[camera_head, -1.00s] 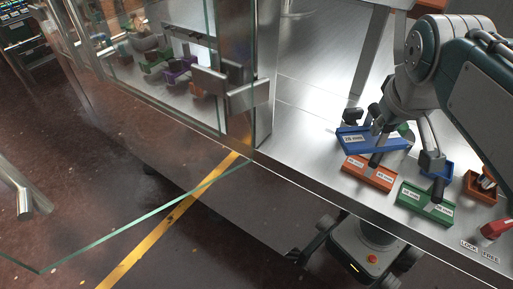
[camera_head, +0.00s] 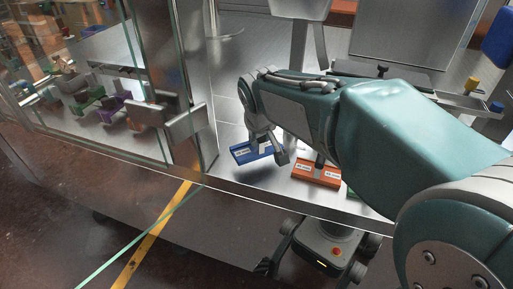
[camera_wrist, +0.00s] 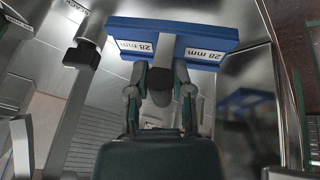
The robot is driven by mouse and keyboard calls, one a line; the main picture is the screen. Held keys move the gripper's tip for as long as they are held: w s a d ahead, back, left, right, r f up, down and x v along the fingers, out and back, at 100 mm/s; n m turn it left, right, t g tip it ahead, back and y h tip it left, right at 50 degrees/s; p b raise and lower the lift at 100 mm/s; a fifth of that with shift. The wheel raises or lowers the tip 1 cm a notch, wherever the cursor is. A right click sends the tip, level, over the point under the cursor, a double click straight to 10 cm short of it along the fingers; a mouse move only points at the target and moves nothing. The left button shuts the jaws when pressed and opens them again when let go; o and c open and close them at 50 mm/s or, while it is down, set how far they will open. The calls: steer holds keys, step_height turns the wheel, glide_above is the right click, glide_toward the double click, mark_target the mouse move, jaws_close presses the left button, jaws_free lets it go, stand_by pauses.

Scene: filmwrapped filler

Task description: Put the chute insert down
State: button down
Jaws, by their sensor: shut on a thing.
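The chute insert is a blue block with white "28 mm" labels. In the head view the blue insert (camera_head: 240,155) is over the steel table (camera_head: 226,130), left of an orange insert. A dark shadow lies below it, so it appears a little above the steel. My gripper (camera_head: 268,152) is shut on it; my arm reaches in from the right. In the wrist view the blue insert (camera_wrist: 208,30) lies across the top, with my gripper (camera_wrist: 161,82) at its middle.
The orange insert (camera_head: 316,174) lies right of the blue one, and a green insert (camera_head: 353,194) is mostly hidden by my arm. A metal-framed glass enclosure (camera_head: 160,90) stands close on the left. The steel behind the blue insert looks clear.

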mark_target(258, 149)
steer(key=shift+w+d+f, duration=0.1)
steer(key=shift+w+f, duration=0.1)
steer(key=shift+f, duration=0.05)
steer(key=f, duration=0.3)
steer(key=shift+w+f, duration=0.2)
steer(key=shift+a+f, duration=0.15)
steer(key=shift+a, duration=0.15)
steer(key=c, duration=0.5)
jaws_free()
steer(key=shift+d, duration=0.15)
steer(key=v, duration=1.2)
